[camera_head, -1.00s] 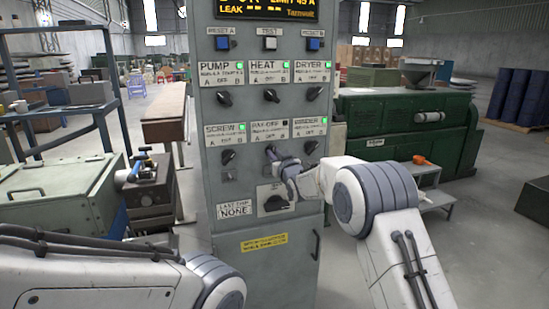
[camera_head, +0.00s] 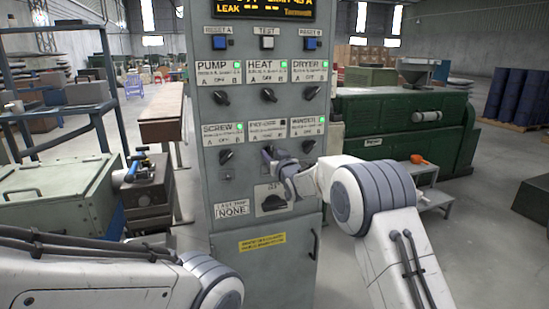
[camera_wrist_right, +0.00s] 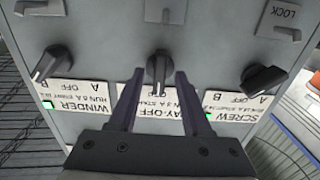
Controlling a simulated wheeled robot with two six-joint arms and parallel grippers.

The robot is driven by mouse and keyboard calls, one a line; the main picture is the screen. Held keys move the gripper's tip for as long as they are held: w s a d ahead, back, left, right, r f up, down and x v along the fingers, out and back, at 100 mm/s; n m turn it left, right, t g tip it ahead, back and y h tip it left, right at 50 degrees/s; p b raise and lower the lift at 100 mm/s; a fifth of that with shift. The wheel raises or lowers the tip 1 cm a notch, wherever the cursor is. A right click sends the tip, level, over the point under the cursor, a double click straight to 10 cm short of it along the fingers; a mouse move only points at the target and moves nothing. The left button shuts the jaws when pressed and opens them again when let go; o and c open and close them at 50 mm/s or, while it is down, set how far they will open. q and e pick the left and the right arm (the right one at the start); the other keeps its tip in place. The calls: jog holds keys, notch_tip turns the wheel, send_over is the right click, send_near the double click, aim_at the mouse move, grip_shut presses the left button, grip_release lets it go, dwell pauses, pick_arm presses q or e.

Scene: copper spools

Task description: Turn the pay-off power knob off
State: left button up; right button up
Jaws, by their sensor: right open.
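The pay-off knob (camera_wrist_right: 158,68) is a black knob with its grip standing upright in the right wrist view, in line with the OFF mark. My right gripper (camera_wrist_right: 159,75) is open, with one finger on each side of it; I cannot tell whether they touch it. In the head view my right gripper (camera_head: 272,160) is at the panel under the pay-off label (camera_head: 267,130) and hides the knob. The pay-off lamp (camera_head: 281,121) looks dark. My left arm shows at lower left, its gripper out of view.
The grey cabinet (camera_head: 262,218) also bears the screw knob (camera_head: 226,156) and winder knob (camera_head: 308,146), with green lamps lit. Pump knob (camera_head: 221,97), heat knob (camera_head: 268,95) and dryer knob (camera_head: 311,92) sit above. A large switch (camera_head: 272,202) is below my gripper.

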jog(key=b+v, duration=0.2)
jog(key=v, duration=0.8)
jog(key=shift+b, duration=0.4)
jog(key=shift+s, duration=0.15)
